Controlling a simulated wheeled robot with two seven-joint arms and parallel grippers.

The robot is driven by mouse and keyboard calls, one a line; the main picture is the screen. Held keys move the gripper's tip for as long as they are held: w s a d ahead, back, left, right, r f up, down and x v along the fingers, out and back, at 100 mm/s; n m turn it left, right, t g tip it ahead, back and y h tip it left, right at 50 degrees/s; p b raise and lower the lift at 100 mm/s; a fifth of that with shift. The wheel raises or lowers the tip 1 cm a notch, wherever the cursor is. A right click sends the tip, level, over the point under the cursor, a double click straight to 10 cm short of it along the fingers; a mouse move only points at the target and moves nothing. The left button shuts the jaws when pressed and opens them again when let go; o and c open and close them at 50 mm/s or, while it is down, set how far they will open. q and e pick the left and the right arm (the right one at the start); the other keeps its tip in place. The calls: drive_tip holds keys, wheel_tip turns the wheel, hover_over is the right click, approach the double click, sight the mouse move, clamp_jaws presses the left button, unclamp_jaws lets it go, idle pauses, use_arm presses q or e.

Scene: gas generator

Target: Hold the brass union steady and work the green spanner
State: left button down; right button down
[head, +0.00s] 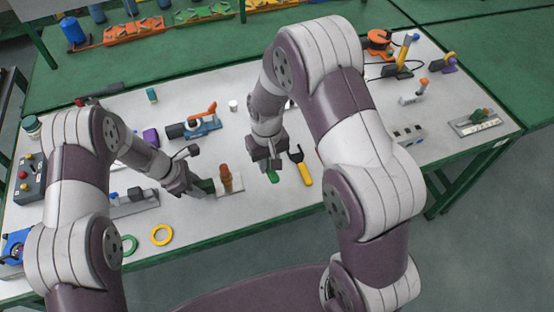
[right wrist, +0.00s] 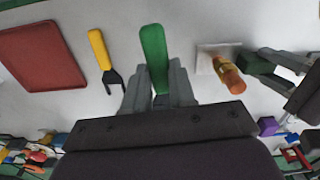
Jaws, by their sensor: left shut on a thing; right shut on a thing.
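The brass union (head: 225,180), an upright orange-brown piece with a brass-yellow part, stands on a small pale plate (head: 237,190). It also shows in the right wrist view (right wrist: 230,78). My left gripper (head: 203,187) is shut on a dark green piece (right wrist: 256,66) right beside the union; I cannot tell if that piece touches it. My right gripper (head: 271,167) is shut on the green spanner (right wrist: 153,52), to the right of the union in the head view and apart from it. The spanner's handle sticks out between the fingers; its head is hidden behind the gripper.
A yellow-handled spanner (head: 302,168) lies just right of my right gripper. A red mat (right wrist: 42,55) shows in the right wrist view. Yellow (head: 162,235) and green rings (head: 129,245) lie near the front edge. An orange-and-blue clamp (head: 203,120) stands behind the union.

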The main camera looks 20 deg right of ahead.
use_arm(q)
drive_tip(key=shift+r, duration=0.1)
use_arm(e)
drive_tip(key=s+a+f+n, duration=0.2)
drive_tip(key=s+a+n, duration=0.1)
drive_tip(key=s, duration=0.7)
drive_tip(key=shift+s+a+n, duration=0.3)
drive_tip(key=shift+s+n, duration=0.05)
drive_tip(key=shift+n, duration=0.25)
drive_tip(key=shift+f, duration=0.1)
drive_tip(key=w+f, duration=0.1)
drive_tip(key=w+a+f, duration=0.1)
drive_tip(key=shift+w+a+f, duration=0.1)
drive_tip(key=shift+w+f, duration=0.15)
drive_tip(key=shift+f, duration=0.1)
drive_tip(key=w, duration=0.1)
drive_tip(key=w+a, duration=0.1)
drive_tip(key=w, duration=0.1)
drive_tip(key=shift+w+a+f, duration=0.1)
drive_tip(key=shift+w+a, duration=0.25)
drive_tip(key=shift+a, duration=0.05)
drive_tip(key=shift+w+a, duration=0.25)
drive_tip(key=shift+w, duration=0.3)
